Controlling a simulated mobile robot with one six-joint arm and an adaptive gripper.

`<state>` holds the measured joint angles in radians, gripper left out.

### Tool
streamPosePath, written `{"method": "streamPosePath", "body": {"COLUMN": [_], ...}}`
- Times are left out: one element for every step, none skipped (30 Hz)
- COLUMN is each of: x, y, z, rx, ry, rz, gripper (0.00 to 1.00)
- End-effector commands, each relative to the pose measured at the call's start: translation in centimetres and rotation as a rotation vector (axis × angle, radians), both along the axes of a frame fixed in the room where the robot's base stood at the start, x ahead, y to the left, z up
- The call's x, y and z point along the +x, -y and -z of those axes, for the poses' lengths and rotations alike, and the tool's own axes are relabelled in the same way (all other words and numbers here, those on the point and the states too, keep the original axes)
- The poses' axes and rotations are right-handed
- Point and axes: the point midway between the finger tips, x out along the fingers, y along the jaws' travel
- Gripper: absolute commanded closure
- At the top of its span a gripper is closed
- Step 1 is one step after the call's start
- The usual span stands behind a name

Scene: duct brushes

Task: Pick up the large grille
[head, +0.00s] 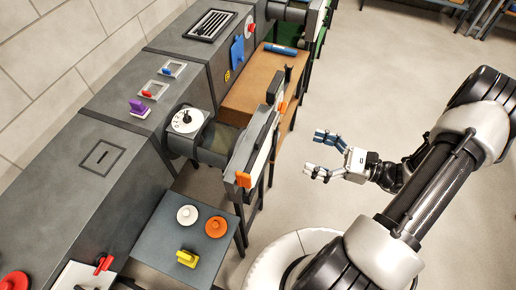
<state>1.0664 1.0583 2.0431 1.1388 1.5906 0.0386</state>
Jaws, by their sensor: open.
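What looks like the large grille (210,25) is a framed rectangle with dark slats, lying on top of the grey duct at the upper left. My gripper (314,154) is in the middle of the view, open and empty, with its fingers pointing left. It is well apart from the grille, nearer to me and to its right. The space between the fingers shows only bare floor.
A wooden bench (252,95) with a blue cylinder (281,49) stands between them. A panel with orange clips (243,180) juts out left of my gripper. A grey side table (174,221) holds white, orange and yellow knobbed pieces. The floor right of the duct is mostly clear.

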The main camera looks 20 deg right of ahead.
Motion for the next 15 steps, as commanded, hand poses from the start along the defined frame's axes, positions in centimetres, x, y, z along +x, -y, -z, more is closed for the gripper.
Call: {"method": "streamPosePath", "body": {"x": [0.5,0.9,1.4,1.8,2.2,2.7,3.1,3.5,4.0,4.4,4.7,5.1,5.4,5.7,6.0], "y": [-0.9,-1.5,-2.2,-2.8,-3.3,-4.0,-4.6,-5.1,-5.8,-6.3,-6.8,-7.4,-7.7,-8.0,-8.4], "z": [0.1,0.1,0.1,0.1,0.1,0.1,0.1,0.1,0.2,0.2,0.2,0.1,0.1,0.1,0.1], "rx": [0.0,-0.001,-0.001,-0.001,-0.001,-0.002,-0.002,-0.003,-0.004,-0.004,-0.004,-0.004,-0.004,-0.004,-0.004], "ry": [0.0,-0.001,0.0,0.0,-0.001,0.0,0.0,-0.001,0.0,0.0,0.0,0.0,0.001,0.001,0.001], "rz": [-0.007,-0.008,-0.009,-0.01,-0.01,-0.01,-0.011,-0.011,-0.011,-0.011,-0.011,-0.011,-0.01,-0.01,-0.008], "gripper": [0.14,0.14,0.14,0.14,0.14,0.14,0.14,0.14,0.14,0.14,0.14,0.14,0.14,0.14,0.14]}}
